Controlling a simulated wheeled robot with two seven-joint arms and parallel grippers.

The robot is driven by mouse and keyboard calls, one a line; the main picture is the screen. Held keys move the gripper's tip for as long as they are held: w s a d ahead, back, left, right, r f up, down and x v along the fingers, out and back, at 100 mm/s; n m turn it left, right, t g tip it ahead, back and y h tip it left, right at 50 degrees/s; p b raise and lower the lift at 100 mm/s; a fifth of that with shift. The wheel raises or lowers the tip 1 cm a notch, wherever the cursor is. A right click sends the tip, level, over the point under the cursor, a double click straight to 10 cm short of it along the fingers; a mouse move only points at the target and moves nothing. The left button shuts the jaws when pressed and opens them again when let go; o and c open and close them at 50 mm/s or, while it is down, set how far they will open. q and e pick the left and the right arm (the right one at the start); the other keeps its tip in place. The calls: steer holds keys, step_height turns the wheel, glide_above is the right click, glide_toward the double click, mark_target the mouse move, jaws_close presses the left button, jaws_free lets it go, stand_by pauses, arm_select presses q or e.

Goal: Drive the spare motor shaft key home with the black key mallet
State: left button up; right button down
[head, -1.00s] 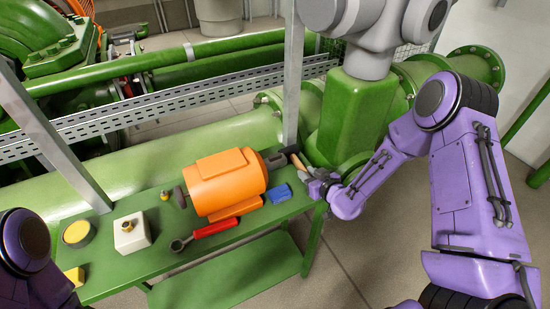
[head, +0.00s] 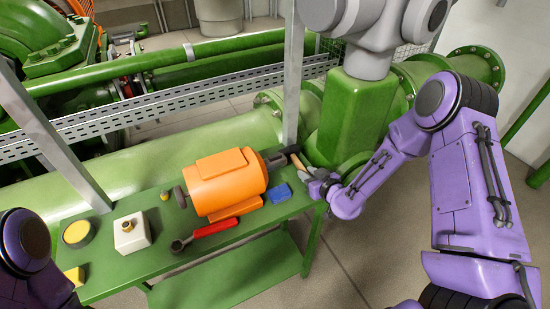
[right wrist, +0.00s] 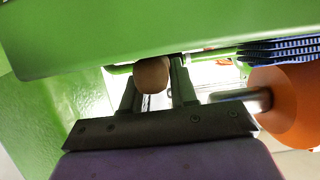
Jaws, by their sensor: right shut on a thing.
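The orange motor (head: 226,182) lies on the green bench, and its metal shaft shows in the right wrist view (right wrist: 250,99). I cannot make out the key on the shaft. The black key mallet (head: 274,161) has its dark head at the motor's right end; whether it touches the shaft is unclear. My right gripper (head: 316,183) is shut on the mallet's wooden handle (head: 297,161), just right of the motor. The handle's rounded end (right wrist: 152,75) shows between the fingers in the right wrist view. My left gripper is out of view.
On the green bench (head: 170,264) lie a blue object (head: 279,193), a red-handled tool (head: 214,229), a white block with a brass fitting (head: 131,233) and a yellow-topped tin (head: 77,233). A grey post (head: 291,75) and green pipe (head: 165,159) stand behind.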

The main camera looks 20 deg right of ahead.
steer(key=shift+r, duration=0.1)
step_height(320, 180, up, 6)
steer(key=p, duration=0.5)
